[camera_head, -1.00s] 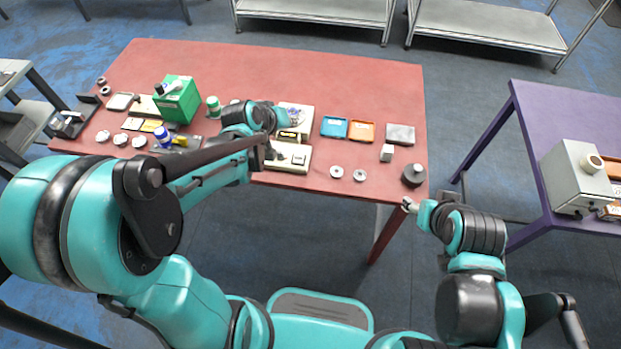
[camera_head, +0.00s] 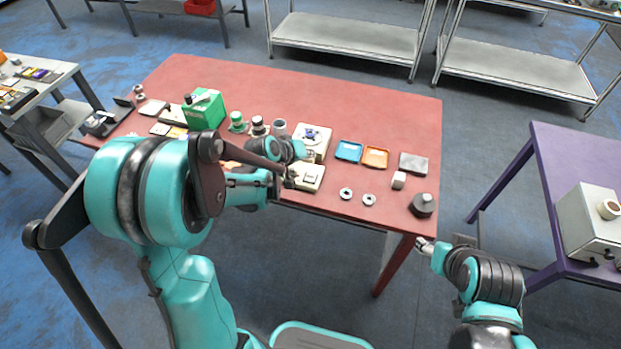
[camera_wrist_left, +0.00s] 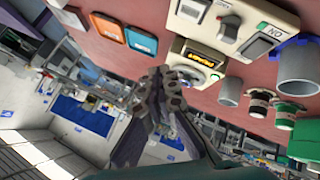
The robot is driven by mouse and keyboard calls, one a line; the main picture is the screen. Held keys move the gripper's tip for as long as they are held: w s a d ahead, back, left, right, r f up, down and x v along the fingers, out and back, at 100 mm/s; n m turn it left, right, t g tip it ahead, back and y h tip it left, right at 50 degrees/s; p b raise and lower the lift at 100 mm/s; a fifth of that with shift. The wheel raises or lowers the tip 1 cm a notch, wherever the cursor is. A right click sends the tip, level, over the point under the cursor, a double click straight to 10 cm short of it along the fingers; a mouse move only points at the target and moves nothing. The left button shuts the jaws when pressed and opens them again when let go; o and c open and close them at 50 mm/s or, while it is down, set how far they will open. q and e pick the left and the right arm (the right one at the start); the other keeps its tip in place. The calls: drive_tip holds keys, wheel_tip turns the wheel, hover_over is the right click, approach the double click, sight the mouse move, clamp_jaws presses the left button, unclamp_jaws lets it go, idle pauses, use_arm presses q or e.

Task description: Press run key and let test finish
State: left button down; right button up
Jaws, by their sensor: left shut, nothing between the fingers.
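A cream control box (camera_head: 307,178) with keys sits at the table's front edge. Contact with a key cannot be told. My right gripper (camera_head: 424,242) hangs by the table's front right corner.
A blue tray (camera_head: 348,151) and an orange tray (camera_head: 375,157) lie right of the unit. Two metal rings (camera_head: 346,194), a small white block (camera_head: 398,180) and a dark weight (camera_head: 422,205) lie nearer. A green box (camera_head: 204,109) stands left. A purple table (camera_head: 570,150) is at right.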

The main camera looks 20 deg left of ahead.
sight(309, 179)
use_arm(q)
wheel_tip(309, 179, down, 8)
drive_tip(key=b, duration=0.6)
drive_tip(key=shift+r, duration=0.1)
idle(1.0)
drive_tip(key=shift+f+b, duration=0.35)
drive_tip(key=shift+f, duration=0.05)
